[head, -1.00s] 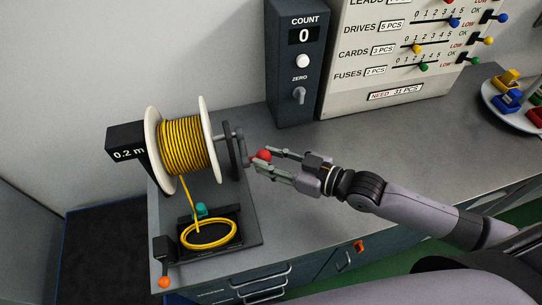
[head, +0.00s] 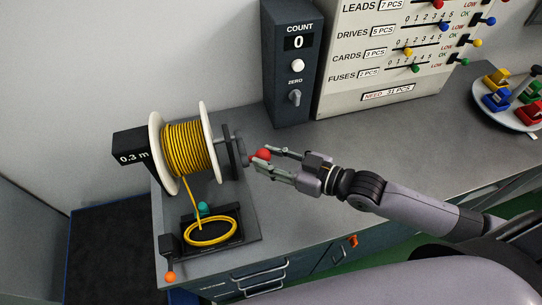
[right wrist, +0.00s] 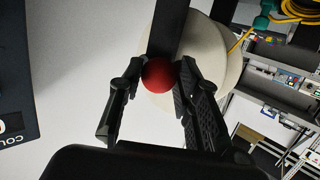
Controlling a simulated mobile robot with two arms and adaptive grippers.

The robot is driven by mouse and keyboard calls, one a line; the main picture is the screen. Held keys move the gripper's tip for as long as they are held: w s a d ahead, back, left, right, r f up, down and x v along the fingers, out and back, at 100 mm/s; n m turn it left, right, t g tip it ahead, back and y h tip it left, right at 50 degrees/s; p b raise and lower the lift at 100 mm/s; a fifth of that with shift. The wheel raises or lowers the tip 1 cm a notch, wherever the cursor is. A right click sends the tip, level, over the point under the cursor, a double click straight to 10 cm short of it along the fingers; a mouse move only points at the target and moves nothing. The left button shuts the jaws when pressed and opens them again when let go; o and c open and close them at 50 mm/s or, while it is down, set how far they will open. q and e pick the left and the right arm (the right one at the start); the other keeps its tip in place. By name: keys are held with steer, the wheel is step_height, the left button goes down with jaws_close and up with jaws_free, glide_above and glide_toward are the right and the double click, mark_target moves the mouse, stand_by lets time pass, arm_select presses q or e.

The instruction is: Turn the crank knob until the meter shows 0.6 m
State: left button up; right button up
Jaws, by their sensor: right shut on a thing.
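The red crank knob (head: 263,155) sits at the right side of a spool (head: 207,125) wound with yellow cable. My right gripper (head: 268,162) is shut on the knob; in the right wrist view the red knob (right wrist: 158,75) lies between its two fingers (right wrist: 156,88). The meter (head: 133,157), a black box left of the spool, reads 0.3 m. Yellow cable runs down from the spool into a coil (head: 212,241) on the black base. My left gripper is not in view.
A dark count box (head: 292,95) showing 0 stands behind the spool. A panel with sliders (head: 385,70) stands to its right. A round tray (head: 507,113) with coloured pieces is at the far right. An orange-tipped lever (head: 170,277) is at the front left. The bench's middle is clear.

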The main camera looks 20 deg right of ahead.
mark_target(269, 156)
steer(key=shift+r+p, duration=0.4)
steer(key=shift+r, duration=0.5)
steer(key=shift+f, duration=0.15)
steer(key=shift+w+r+p, duration=0.2)
steer(key=shift+r+p, duration=0.8)
steer(key=shift+r, duration=0.2)
steer(key=shift+w, duration=0.1)
steer(key=shift+w+r+p, duration=0.6)
steer(key=shift+w+r, duration=0.1)
steer(key=shift+r, duration=0.25)
steer(key=shift+w, duration=0.1)
